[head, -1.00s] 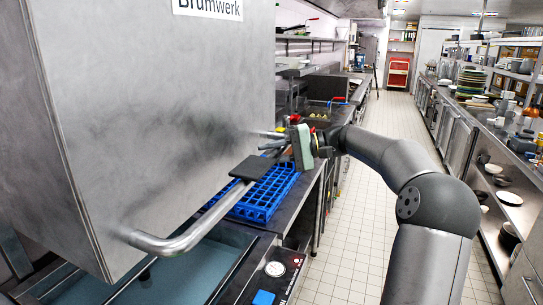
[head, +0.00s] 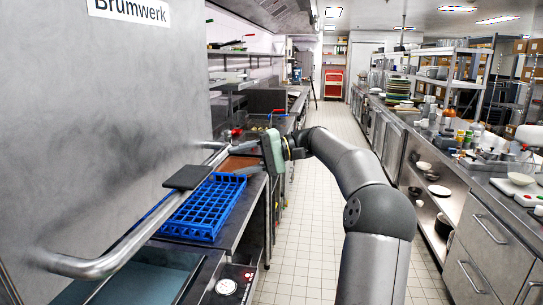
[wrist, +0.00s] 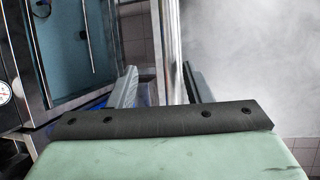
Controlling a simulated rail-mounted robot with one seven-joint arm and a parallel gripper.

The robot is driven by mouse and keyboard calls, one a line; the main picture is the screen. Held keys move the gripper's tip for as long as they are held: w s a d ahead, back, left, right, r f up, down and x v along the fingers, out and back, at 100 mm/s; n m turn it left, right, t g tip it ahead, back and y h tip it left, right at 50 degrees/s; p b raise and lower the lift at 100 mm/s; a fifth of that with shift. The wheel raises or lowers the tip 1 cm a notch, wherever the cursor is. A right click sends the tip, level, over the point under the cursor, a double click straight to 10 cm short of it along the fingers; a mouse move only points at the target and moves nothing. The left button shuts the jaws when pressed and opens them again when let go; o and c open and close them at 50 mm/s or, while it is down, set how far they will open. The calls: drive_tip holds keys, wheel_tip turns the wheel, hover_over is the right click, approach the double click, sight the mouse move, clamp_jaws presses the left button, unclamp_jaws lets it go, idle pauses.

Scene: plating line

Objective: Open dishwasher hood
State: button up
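The dishwasher hood (head: 90,120) is a large smudged grey metal box at the left of the head view. A thick round handle bar (head: 112,262) runs along its front, with a flat black pad (head: 189,177) on it. My gripper (head: 238,160) is to the right of the pad, near the bar's far end, its fingers pointing left at the hood. In the wrist view, my gripper's two fingers (wrist: 162,88) are apart. An upright metal bar or edge (wrist: 166,45) shows between them. I cannot tell whether they touch it.
A blue rack (head: 203,207) stands on the counter below and behind the handle. A round gauge (head: 226,287) is on the front panel. At the right, a long counter (head: 455,210) holds dishes and bottles. The tiled aisle (head: 300,240) between is clear.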

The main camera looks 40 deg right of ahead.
drive_tip(key=v, duration=0.9)
drive_tip(key=shift+r, duration=0.1)
